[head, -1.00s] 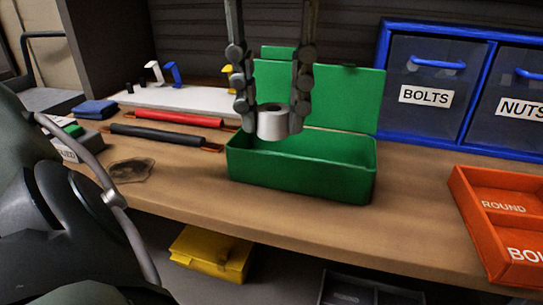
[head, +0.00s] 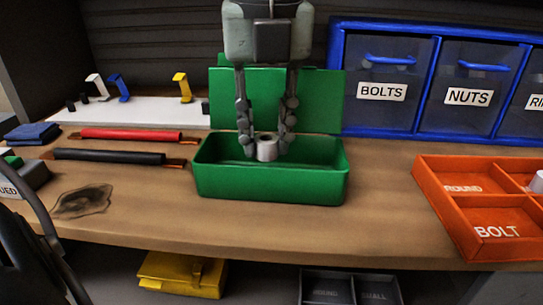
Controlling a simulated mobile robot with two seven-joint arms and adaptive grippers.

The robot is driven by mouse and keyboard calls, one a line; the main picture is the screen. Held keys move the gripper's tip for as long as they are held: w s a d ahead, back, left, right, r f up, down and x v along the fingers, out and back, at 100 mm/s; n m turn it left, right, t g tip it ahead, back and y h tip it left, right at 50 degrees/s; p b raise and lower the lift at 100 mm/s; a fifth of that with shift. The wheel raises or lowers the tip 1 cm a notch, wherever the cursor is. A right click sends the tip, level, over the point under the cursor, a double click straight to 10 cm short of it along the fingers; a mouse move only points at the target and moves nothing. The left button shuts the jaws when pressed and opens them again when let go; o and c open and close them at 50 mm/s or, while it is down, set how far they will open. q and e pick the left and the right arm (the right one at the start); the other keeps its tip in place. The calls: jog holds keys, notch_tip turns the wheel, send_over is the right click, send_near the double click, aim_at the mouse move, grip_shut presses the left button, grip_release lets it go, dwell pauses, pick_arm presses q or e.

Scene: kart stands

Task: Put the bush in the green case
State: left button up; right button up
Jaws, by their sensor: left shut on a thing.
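The bush (head: 266,149) is a short light-grey metal cylinder with a hole in its top. My left gripper (head: 266,145) points down and is shut on it, one finger on each side. The green case (head: 268,186) stands open on the bench, its lid (head: 320,100) raised at the back. The bush hangs inside the case opening, its lower part level with the front rim. Whether it touches the case floor is hidden by the front wall. My right gripper is not in view.
A blue drawer cabinet (head: 425,28) stands behind to the right, and an orange divided tray (head: 437,207) lies front right. Red (head: 132,134) and black (head: 110,156) handled tools lie left of the case. A yellow box (head: 180,277) sits below the bench.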

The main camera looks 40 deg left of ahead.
aim_at(272, 160)
pick_arm(q)
jog(key=shift+w+f, duration=0.5)
jog(key=shift+w, duration=0.15)
notch_tip(272, 160, down, 3)
jog(key=shift+f, duration=0.4)
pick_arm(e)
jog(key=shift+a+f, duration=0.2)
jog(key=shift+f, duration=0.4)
pick_arm(q)
jog(key=shift+f, duration=0.1)
jog(key=o, duration=0.9)
jog(key=shift+c, duration=0.2)
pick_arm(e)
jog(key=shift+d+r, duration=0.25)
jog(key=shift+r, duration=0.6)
